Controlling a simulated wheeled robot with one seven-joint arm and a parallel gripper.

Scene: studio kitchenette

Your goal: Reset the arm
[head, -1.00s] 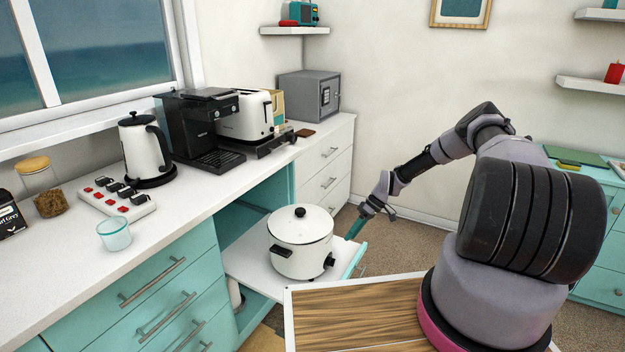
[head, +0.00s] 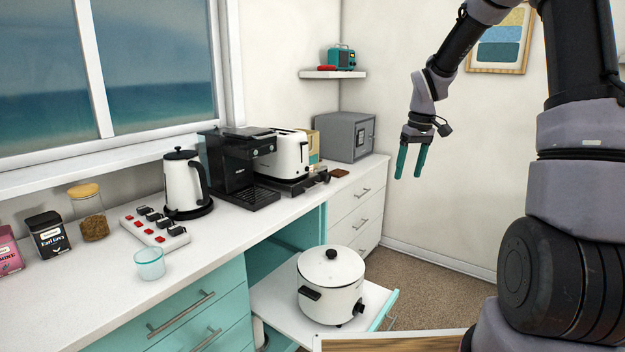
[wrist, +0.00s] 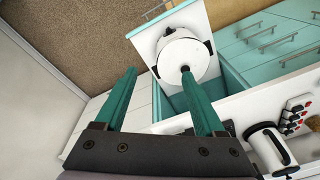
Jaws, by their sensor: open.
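My gripper (head: 411,174) is raised in the air at the right of the head view, its two teal fingers pointing down, apart and empty. It is well above the floor and to the right of the counter, touching nothing. In the wrist view, the open gripper (wrist: 160,97) has the pulled-out shelf and white pot beyond its fingers, further below. My arm rises at the right of the head view and bends over to the left.
A white pot (head: 331,284) stands on a pulled-out shelf (head: 272,298) below the counter (head: 100,293). A kettle (head: 183,184), coffee machine (head: 232,175), toaster (head: 284,153) and grey safe (head: 347,136) stand on the counter. A wall shelf (head: 332,74) sticks out above the safe.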

